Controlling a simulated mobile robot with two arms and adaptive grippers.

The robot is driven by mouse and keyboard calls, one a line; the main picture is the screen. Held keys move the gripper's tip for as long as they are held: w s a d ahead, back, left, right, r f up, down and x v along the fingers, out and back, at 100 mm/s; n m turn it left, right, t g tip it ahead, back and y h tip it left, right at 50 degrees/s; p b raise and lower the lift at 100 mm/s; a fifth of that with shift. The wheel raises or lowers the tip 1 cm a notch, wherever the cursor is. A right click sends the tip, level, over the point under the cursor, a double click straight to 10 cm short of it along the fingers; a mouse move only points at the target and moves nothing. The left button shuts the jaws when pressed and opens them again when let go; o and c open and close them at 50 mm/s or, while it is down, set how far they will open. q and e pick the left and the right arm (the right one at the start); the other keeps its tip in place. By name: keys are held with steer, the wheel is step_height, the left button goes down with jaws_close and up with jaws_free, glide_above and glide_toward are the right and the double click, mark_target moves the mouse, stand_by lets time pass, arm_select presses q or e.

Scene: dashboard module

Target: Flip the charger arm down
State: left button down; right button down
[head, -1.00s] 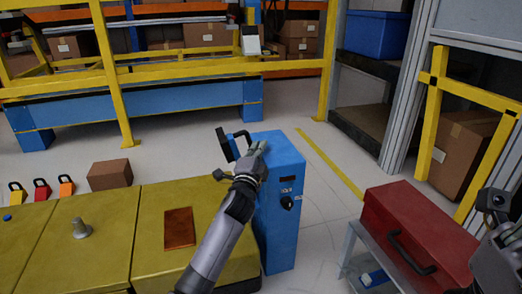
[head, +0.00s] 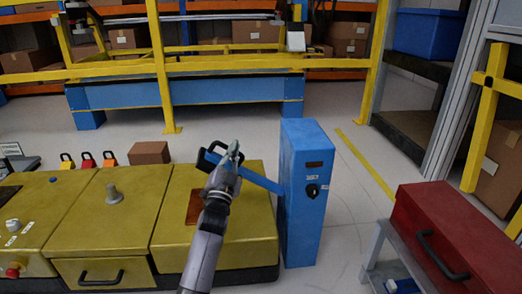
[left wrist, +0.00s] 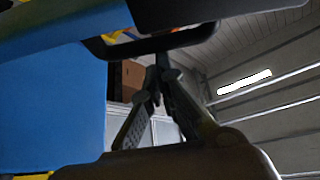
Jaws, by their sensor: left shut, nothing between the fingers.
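The blue charger box (head: 305,195) stands upright beside the yellow vehicle. Its blue charger arm (head: 260,180) sticks out to the left from the box side, its outer end higher in the picture than its end at the box. The black handle (head: 212,156) is at that outer end. My left gripper (head: 234,150) is shut and empty, right by the handle. In the left wrist view the fingertips (left wrist: 163,62) meet just under the black handle loop (left wrist: 160,45); I cannot tell if they touch it. My right gripper is out of view.
The yellow vehicle (head: 110,215) lies below and left of the charger arm, with a brown plate (head: 194,208) on top. A red toolbox (head: 440,235) sits on a grey stand at right. Yellow rails (head: 165,85) stand behind. The floor behind the charger box is clear.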

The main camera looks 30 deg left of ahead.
arm_select(q)
steer(key=s+a+f+n+y, duration=0.1)
steer(key=a+f+n+y+b, duration=0.1)
steer(key=f, duration=0.1)
steer(key=s+a+f+n, duration=0.1)
steer(key=a+f+n, duration=0.1)
steer(key=shift+s+f+y, duration=0.15)
steer(key=shift+s+y, duration=0.15)
steer(key=shift+y, duration=0.1)
steer(key=shift+s+a+f+b, duration=0.2)
steer(key=shift+a+f+b, duration=0.15)
steer(key=shift+f, duration=0.3)
steer(key=shift+r, duration=0.15)
step_height(320, 180, up, 10)
steer(key=shift+f, duration=0.15)
